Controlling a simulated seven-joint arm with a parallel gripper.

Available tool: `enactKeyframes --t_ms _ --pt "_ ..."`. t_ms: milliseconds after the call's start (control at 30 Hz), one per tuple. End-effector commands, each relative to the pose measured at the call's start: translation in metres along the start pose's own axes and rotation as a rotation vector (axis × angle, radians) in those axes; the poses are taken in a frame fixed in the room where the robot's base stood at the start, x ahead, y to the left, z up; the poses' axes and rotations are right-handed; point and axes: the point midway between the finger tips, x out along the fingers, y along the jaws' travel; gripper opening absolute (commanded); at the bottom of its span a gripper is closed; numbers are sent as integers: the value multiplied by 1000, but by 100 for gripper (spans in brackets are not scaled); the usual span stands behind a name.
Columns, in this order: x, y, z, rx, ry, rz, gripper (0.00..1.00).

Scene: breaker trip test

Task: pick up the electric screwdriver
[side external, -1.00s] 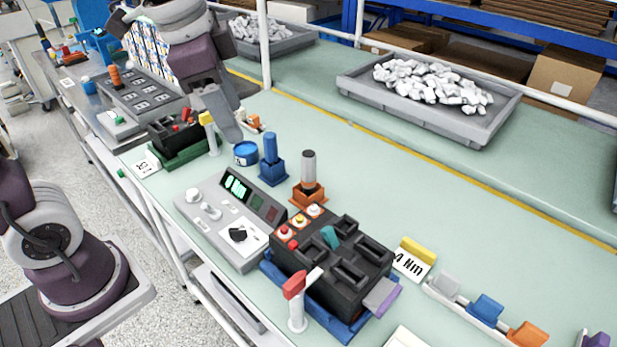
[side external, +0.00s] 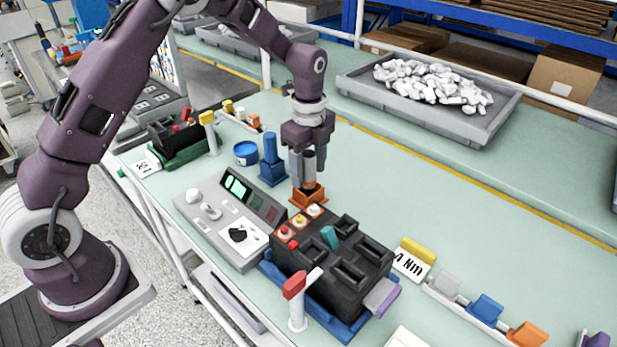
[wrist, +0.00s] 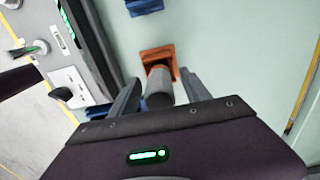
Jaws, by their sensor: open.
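The electric screwdriver, which I take to be the upright grey and dark cylinder (side external: 308,162), stands in an orange holder (side external: 307,197) on the green bench. It also shows in the wrist view (wrist: 159,88), with the orange holder (wrist: 158,54) beyond it. My gripper (side external: 309,168) is above the holder, pointing down, with its fingers on either side of the cylinder's upper part. In the wrist view my gripper (wrist: 160,80) is open, with a visible gap between the cylinder and each finger.
A blue tool in a blue holder (side external: 272,172) stands just left. The black breaker unit (side external: 335,258) on its blue base and the grey test panel (side external: 225,222) are close in front. The bench behind and right of the gripper is clear.

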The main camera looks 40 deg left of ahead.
Motion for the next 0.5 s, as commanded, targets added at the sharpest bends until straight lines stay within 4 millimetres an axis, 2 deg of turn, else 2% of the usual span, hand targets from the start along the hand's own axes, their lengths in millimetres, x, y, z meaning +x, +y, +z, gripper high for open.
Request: enactKeyframes --t_ms 133,400,500 --pt "0 0 0 -1 0 0 54" --pt "-1 0 0 -1 0 0 1" --pt "-1 0 0 -1 0 -1 0"
